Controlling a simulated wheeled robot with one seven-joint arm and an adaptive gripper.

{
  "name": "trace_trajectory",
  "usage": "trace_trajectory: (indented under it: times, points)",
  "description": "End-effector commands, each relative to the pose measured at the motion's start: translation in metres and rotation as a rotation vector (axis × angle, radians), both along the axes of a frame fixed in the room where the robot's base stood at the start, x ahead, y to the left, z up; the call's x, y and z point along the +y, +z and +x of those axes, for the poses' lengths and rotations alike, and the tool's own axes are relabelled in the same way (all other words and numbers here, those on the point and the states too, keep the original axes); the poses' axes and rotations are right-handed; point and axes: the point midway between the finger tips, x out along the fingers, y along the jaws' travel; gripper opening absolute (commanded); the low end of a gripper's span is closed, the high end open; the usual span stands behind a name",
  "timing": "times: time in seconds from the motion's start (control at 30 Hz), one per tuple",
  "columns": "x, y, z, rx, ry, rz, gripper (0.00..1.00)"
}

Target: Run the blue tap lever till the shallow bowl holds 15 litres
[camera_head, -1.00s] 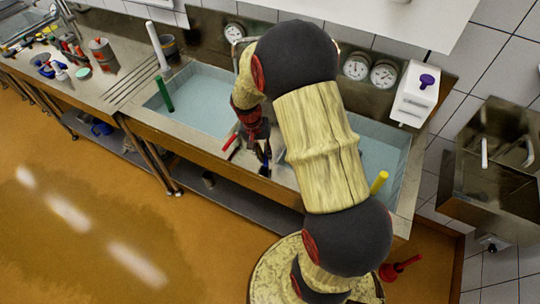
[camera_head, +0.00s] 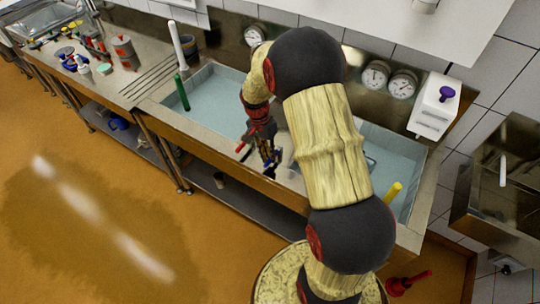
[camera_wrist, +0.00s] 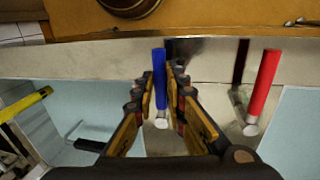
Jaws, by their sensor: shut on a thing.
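My gripper (camera_wrist: 163,92) is shut on the blue tap lever (camera_wrist: 159,72), which stands upright between its fingers in the wrist view. In the head view my gripper (camera_head: 268,160) is over the divider between two water-filled basins, partly hidden by my arm. The red lever (camera_wrist: 263,85) stands apart to the right in the wrist view; it also shows in the head view (camera_head: 243,146). The left basin (camera_head: 213,112) and the right basin (camera_head: 408,165) hold pale blue water. I cannot tell which is the shallow bowl, and no water stream is visible.
A round dial (camera_head: 254,36) is on the back panel above the left basin. Two dials (camera_head: 376,74) are above the right one, too small to read.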

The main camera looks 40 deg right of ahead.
Motion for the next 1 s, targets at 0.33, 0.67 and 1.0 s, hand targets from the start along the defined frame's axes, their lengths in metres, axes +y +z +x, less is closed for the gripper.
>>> trace_trajectory:
  times: [0.33, 0.67, 1.0]
  points:
    - [0.0, 0.001, 0.001, -0.004, -0.003, 0.0, 0.18]
    - [0.0, 0.0, 0.001, -0.002, -0.001, 0.001, 0.32]
    - [0.0, 0.011, 0.003, -0.005, 0.0, -0.001, 0.32]
